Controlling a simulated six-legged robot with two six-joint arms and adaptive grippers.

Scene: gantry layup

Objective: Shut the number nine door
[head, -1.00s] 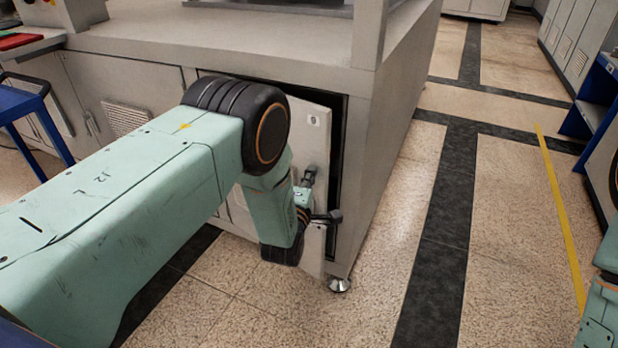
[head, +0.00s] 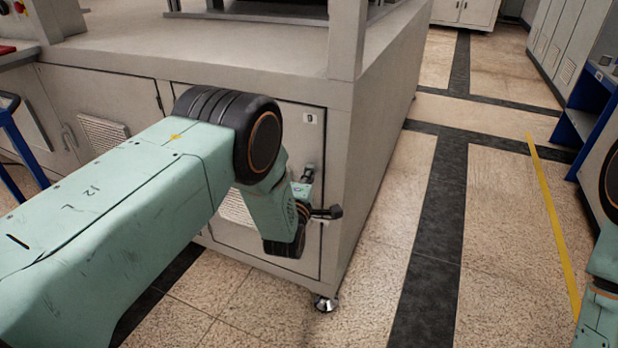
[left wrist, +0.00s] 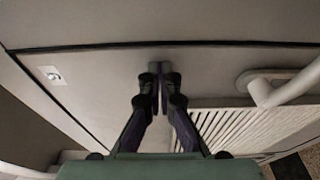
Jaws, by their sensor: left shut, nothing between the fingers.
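The number nine door (head: 293,137) is a grey panel with a small 9 label (head: 309,117) near its upper right. It looks flush with the cabinet front, with a thin dark seam around it. In the left wrist view, my left gripper (left wrist: 160,72) is shut and empty. Its fingertips are at the door face close to the seam, between the label (left wrist: 53,76) and the light handle (left wrist: 285,87); contact is hard to tell. In the head view, my left gripper (head: 307,176) is partly hidden by my wrist, which also covers much of the door. My right gripper is out of view.
The cabinet (head: 368,160) stands on a metal foot (head: 325,303). Another vented door (head: 105,130) is to the left. A blue frame (head: 15,150) stands at the left edge, blue shelving (head: 585,115) at the right. The floor (head: 500,230) between is open, with a yellow line.

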